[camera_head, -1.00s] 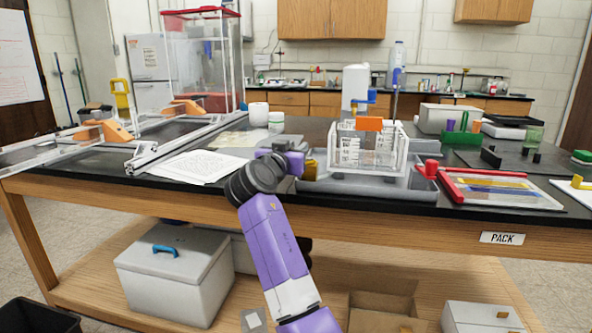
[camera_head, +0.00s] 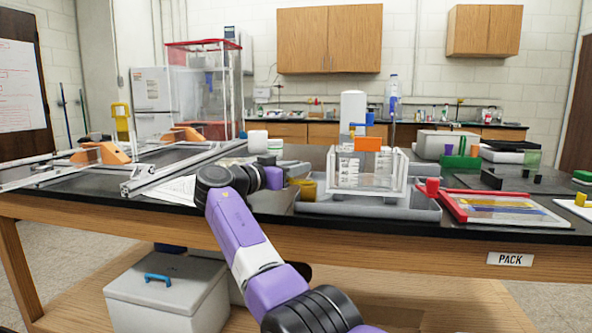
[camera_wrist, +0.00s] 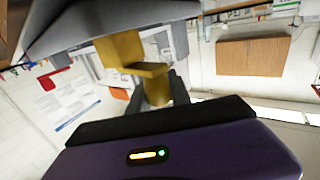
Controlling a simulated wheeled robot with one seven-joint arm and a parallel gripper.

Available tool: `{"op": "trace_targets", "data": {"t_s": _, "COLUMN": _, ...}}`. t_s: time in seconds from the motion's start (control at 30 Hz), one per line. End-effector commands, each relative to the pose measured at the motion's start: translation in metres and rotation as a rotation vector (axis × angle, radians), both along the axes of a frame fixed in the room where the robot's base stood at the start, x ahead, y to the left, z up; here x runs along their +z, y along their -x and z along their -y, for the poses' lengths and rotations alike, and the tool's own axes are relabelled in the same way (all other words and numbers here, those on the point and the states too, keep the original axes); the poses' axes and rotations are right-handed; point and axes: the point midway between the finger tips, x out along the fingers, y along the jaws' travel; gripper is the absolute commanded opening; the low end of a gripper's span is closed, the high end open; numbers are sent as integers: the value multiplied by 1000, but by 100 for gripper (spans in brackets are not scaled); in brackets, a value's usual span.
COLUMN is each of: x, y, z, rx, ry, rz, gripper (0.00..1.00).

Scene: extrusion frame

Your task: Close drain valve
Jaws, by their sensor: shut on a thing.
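The drain valve is a yellow fitting (camera_wrist: 125,58) with a flat lever and a round end, below the grey tray (camera_wrist: 95,22) in the wrist view. In the head view its yellow part (camera_head: 305,190) shows at the left end of the grey tray (camera_head: 422,210). My gripper (camera_wrist: 158,92) is shut on the valve's yellow lower part, with its dark fingers on both sides. In the head view my gripper (camera_head: 279,178) reaches the tray's left end, and my arm hides part of it. Whether the valve is open or closed I cannot tell.
A clear tank (camera_head: 372,182) with an orange block (camera_head: 367,144) stands in the tray. A red-edged frame (camera_head: 492,219) lies to the right. Metal rails (camera_head: 170,178) and white paper (camera_head: 180,190) lie left. A grey box (camera_head: 170,295) sits on the lower shelf.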

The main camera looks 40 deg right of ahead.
Motion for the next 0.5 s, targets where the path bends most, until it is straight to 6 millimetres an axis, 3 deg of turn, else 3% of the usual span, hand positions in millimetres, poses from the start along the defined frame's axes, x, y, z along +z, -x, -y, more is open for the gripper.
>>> {"op": "trace_targets", "data": {"t_s": 0.5, "x": 0, "y": 0, "z": 5, "rx": -86, "ry": -1, "rz": -1, "gripper": 0}}
